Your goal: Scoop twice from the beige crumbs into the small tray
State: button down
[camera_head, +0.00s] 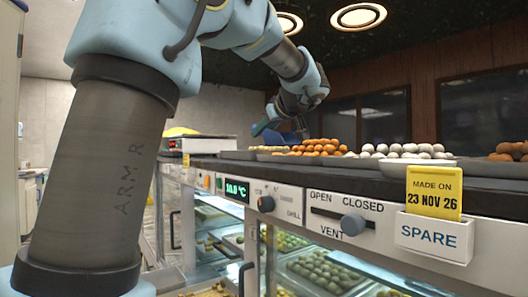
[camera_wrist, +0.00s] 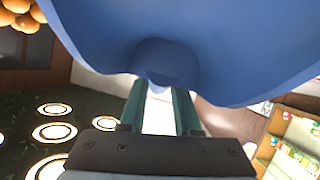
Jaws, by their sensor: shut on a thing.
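My gripper (camera_head: 268,127) is shut on a blue scoop (camera_head: 284,138) above the far part of the counter, left of the sweets. In the wrist view the scoop (camera_wrist: 210,40) fills the top, and the two teal fingers of my gripper (camera_wrist: 160,98) reach up to it. The scoop's inside is not clearly visible, so I cannot tell whether it holds crumbs. I cannot make out the beige crumbs or the small tray for certain; the counter top is seen almost edge-on.
Trays of orange balls (camera_head: 322,147) and pale balls (camera_head: 408,150) line the counter (camera_head: 350,166). A yellow date card (camera_head: 434,193) stands at the front edge. Glass display shelves are below.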

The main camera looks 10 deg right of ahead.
aim_at(271, 134)
notch_tip(271, 134, down, 6)
jog(key=shift+r+b, duration=0.15)
jog(key=shift+b, duration=0.3)
jog(key=c, duration=0.6)
grip_release()
jog(key=shift+r, duration=0.1)
jog(key=shift+p, duration=0.75)
jog(key=b+v, duration=0.3)
jog(key=v, duration=0.7)
jog(key=shift+s+a+r+b, duration=0.1)
jog(key=shift+s+r+b, duration=0.2)
jog(key=shift+b, duration=0.1)
